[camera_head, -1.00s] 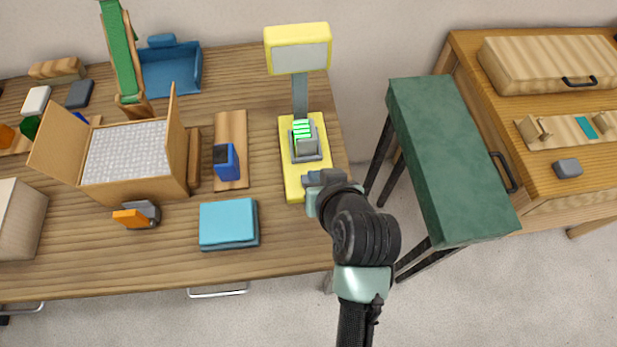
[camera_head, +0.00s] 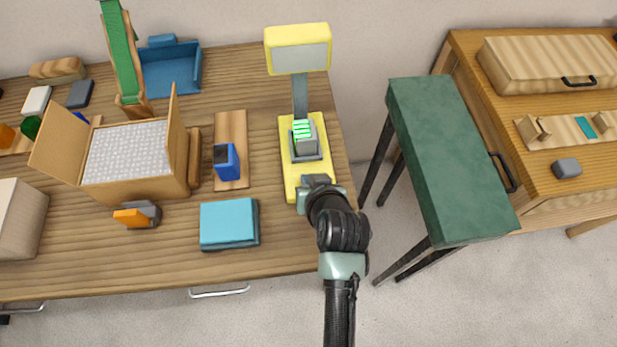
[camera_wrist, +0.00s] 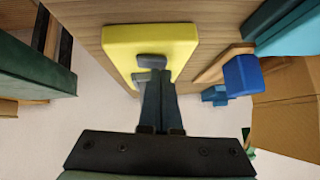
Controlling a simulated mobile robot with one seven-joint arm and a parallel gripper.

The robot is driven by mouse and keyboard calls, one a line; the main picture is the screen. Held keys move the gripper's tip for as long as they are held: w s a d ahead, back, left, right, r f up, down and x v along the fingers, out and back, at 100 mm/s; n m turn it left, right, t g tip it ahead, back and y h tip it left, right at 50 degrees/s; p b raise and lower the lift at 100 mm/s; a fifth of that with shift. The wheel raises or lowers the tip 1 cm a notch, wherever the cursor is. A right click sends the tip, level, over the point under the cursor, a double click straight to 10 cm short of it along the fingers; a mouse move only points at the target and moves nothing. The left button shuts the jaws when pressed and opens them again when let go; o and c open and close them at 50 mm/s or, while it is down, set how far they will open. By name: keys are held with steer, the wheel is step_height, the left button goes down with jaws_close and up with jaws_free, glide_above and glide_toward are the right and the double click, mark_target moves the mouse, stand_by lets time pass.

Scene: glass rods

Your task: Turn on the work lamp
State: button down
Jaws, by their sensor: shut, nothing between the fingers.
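The work lamp stands at the right end of the wooden table, with a yellow base (camera_head: 291,180), a dark post (camera_head: 299,95) and a yellow head with a dull grey panel (camera_head: 299,57). A grey switch block (camera_head: 310,146) with bright green stripes sits on the base. My gripper (camera_head: 316,180) is shut and empty over the front part of the base, in front of the switch. In the wrist view, the closed fingertips (camera_wrist: 150,68) lie over the yellow base (camera_wrist: 120,42). The switch cannot be made out there. Contact with the base cannot be told.
A blue device (camera_head: 227,163) on a wooden strip and a teal book-like block (camera_head: 228,223) lie left of the lamp. An open box (camera_head: 130,155) is farther left. A green-topped stool (camera_head: 450,160) stands to the right, across a floor gap.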

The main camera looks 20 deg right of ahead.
steer(key=shift+a+f+h, duration=0.2)
steer(key=shift+f+h, duration=0.05)
steer(key=shift+h, duration=0.05)
steer(key=shift+d, duration=0.2)
steer(key=shift+s+d+p, duration=0.2)
steer(key=shift+d+p, duration=0.15)
steer(key=shift+d, duration=0.35)
steer(key=shift+r, duration=0.2)
steer(key=shift+r+p, duration=0.25)
steer(key=shift+p, duration=0.1)
steer(key=r+p, duration=0.3)
steer(key=shift+d+r, duration=0.2)
steer(key=shift+r, duration=0.05)
steer(key=d+v, duration=0.1)
steer(key=v, duration=0.8)
steer(key=shift+s+a+r+b, duration=0.25)
steer(key=shift+s+b, duration=0.05)
steer(key=shift+s, duration=0.15)
